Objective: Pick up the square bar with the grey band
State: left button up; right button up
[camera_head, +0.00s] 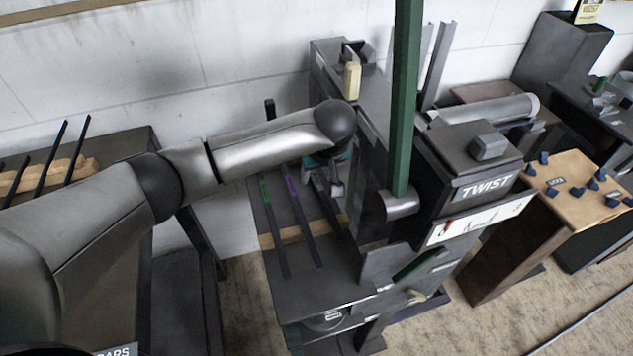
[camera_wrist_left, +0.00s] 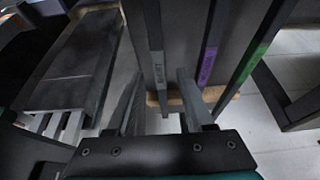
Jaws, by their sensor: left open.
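The square bar with the grey band (camera_wrist_left: 157,66) is dark and shows in the left wrist view, its light grey band lettered. In the head view its lower part (camera_head: 334,220) shows on the rack, and my left gripper covers part of it. My left gripper (camera_head: 336,186) is over this bar. In the left wrist view the two fingers (camera_wrist_left: 160,85) are open, and the bar appears between them. I cannot tell how deep it sits there or whether a finger touches it. A purple-banded bar (camera_head: 291,188) and a green-banded bar (camera_head: 265,191) lie to its left.
The bars rest across a wooden strip (camera_head: 296,235) on a dark bench (camera_head: 330,280). The TWIST machine (camera_head: 480,175) stands close to the right, with an upright green bar (camera_head: 405,100). Another rack (camera_head: 85,165) with dark bars is at left.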

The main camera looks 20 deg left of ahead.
pick_arm(q)
jog(key=shift+f, duration=0.15)
grip_shut()
dwell(0.4)
jog(key=shift+w, duration=0.1)
dwell(0.9)
